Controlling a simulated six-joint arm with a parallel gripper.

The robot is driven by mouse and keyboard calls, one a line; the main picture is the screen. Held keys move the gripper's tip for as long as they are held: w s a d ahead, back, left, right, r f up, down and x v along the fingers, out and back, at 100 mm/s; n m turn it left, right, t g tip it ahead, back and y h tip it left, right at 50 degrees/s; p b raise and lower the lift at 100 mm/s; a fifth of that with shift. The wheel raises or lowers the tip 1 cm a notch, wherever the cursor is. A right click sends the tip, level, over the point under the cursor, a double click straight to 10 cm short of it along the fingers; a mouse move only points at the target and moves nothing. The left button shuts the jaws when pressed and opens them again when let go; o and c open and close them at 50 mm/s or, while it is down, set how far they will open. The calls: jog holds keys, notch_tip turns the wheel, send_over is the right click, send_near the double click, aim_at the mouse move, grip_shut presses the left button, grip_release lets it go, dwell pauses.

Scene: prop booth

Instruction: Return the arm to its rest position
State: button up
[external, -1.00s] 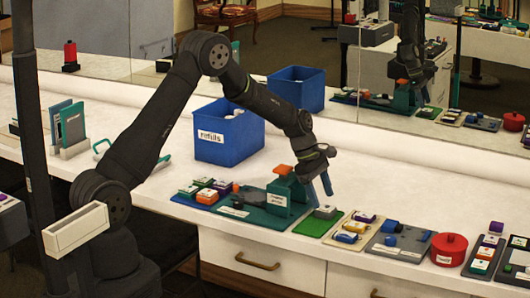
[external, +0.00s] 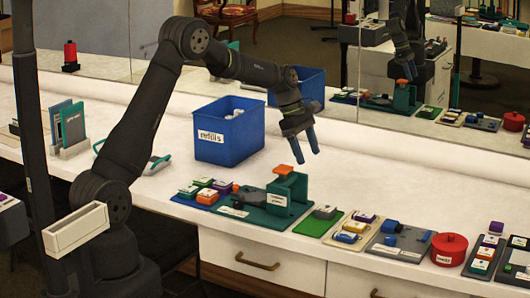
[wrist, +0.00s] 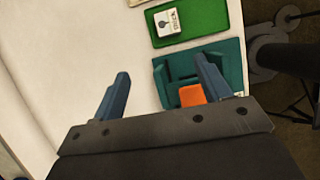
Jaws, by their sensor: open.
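My gripper (external: 304,145) is open and empty, raised above the white counter (external: 360,170) in the external view. It hangs up and behind the teal stand (external: 287,192) with the orange block (external: 282,171) on top. In the wrist view my two blue fingers (wrist: 160,95) are spread apart with nothing between them. The wrist view also shows the teal stand (wrist: 232,62) and the orange block (wrist: 192,95) near the right finger, below it and apart.
A blue bin (external: 228,140) labelled "refills" stands left of my gripper. A green mat (external: 318,221), trays of small blocks and a red round container (external: 449,249) line the front edge. A mirror (external: 440,90) runs along the back. The counter between is clear.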

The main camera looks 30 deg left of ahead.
jog(key=s+a+f, duration=0.1)
jog(key=s+a, duration=0.1)
jog(key=a, duration=0.5)
jog(key=s+a+f, duration=0.2)
jog(key=a, duration=0.5)
jog(key=f, duration=0.9)
jog(key=shift+a, duration=0.4)
